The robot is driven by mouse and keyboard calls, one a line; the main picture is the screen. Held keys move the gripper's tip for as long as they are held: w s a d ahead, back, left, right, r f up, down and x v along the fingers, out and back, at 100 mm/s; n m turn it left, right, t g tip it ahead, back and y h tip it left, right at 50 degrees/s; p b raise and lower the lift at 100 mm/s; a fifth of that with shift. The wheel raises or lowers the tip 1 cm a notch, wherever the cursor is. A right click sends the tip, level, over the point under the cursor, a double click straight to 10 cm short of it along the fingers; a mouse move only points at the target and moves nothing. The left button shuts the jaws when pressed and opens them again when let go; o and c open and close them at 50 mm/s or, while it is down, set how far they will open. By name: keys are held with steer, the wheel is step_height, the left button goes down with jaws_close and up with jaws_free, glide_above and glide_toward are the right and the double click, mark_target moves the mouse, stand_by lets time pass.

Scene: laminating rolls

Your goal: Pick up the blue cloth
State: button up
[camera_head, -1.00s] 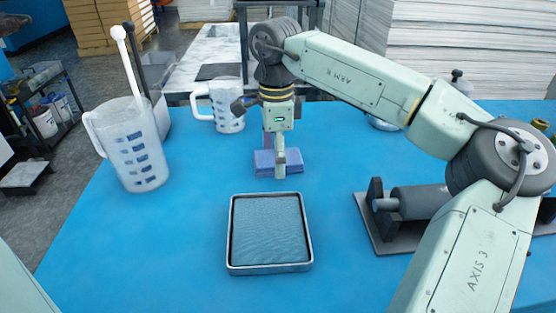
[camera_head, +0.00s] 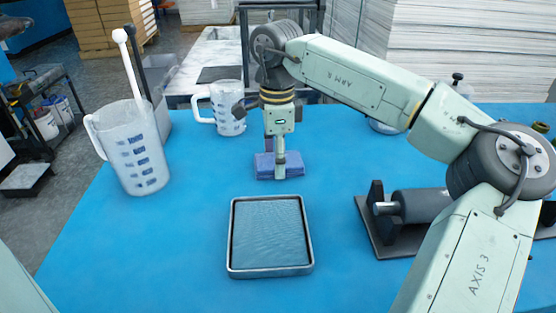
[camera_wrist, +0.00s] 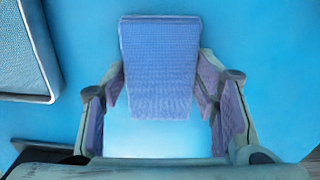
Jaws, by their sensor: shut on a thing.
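The blue cloth (camera_head: 294,168) is a folded, blue-violet pad at the middle of the blue table, beyond the tray. My gripper (camera_head: 280,166) points down over it and is shut on it, with one finger in front of the cloth in the head view. In the wrist view the woven cloth (camera_wrist: 160,50) lies between the two fingers of my gripper (camera_wrist: 161,82). Its far part extends beyond the fingertips. Whether the cloth's underside touches the table cannot be told.
A metal-rimmed tray (camera_head: 231,240) with a blue-grey surface inside stands nearer the camera. Jugs (camera_head: 140,165) (camera_head: 228,115) stand left and behind. A roller on a base (camera_head: 375,235) is at the right. The table's left front is clear.

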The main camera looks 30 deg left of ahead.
steer(key=shift+r, duration=0.15)
steer(key=shift+r, duration=0.25)
step_height(320, 180, up, 3)
steer(key=shift+d+f+b, duration=0.1)
steer(key=shift+b, duration=0.4)
steer(key=s+d+b, duration=0.1)
steer(key=s+d, duration=0.2)
steer(key=s, duration=0.1)
steer(key=s+d+r+b, duration=0.1)
steer(key=s+d, duration=0.2)
steer(key=d, duration=0.1)
steer(key=s+d+b, duration=0.1)
steer(key=s+d, duration=0.3)
steer(key=shift+s+r, duration=0.2)
steer(key=shift+s, duration=0.1)
